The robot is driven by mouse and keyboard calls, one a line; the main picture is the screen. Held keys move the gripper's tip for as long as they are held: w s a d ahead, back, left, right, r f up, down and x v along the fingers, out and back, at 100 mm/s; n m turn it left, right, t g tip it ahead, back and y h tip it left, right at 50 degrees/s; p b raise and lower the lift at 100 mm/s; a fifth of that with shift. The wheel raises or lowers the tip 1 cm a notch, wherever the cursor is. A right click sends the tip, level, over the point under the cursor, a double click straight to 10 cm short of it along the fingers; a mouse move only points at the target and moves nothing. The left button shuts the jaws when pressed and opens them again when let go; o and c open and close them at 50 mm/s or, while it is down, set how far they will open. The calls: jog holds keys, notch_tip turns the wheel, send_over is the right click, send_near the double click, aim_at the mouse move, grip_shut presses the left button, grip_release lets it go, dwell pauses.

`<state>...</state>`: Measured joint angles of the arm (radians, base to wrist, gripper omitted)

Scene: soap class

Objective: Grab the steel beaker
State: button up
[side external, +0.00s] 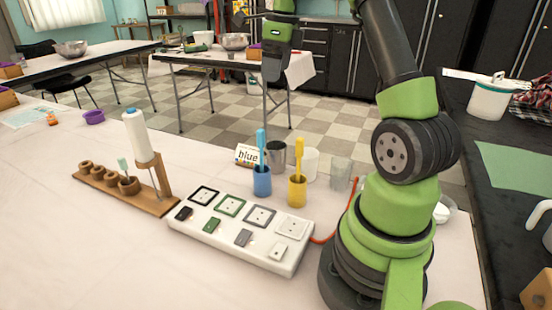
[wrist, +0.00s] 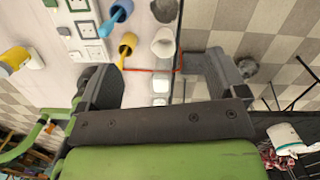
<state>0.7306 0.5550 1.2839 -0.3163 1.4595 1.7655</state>
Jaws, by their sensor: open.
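The steel beaker (side external: 276,153) is a dark grey metal cylinder standing upright on the white table, partly hidden behind the blue cup (side external: 262,181). In the wrist view, a grey rounded shape cut by the top edge looks like the beaker (wrist: 164,10). My gripper (side external: 272,76) is raised well above and behind the beaker in the side view, apart from everything. In the wrist view its fingers (wrist: 153,66) are spread wide with nothing held between them.
A yellow cup (side external: 297,190) with a brush, a white cup (side external: 304,164) and a clear glass (side external: 341,173) stand close to the beaker.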

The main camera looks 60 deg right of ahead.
aim_at(275, 154)
jog(key=f, duration=1.8)
jog(key=shift+w+f, duration=0.2)
jog(key=f, duration=0.5)
jog(key=shift+w+d+f, duration=0.1)
jog(key=shift+d+f, duration=0.05)
jog(key=shift+d, duration=0.1)
jog(key=c, duration=1)
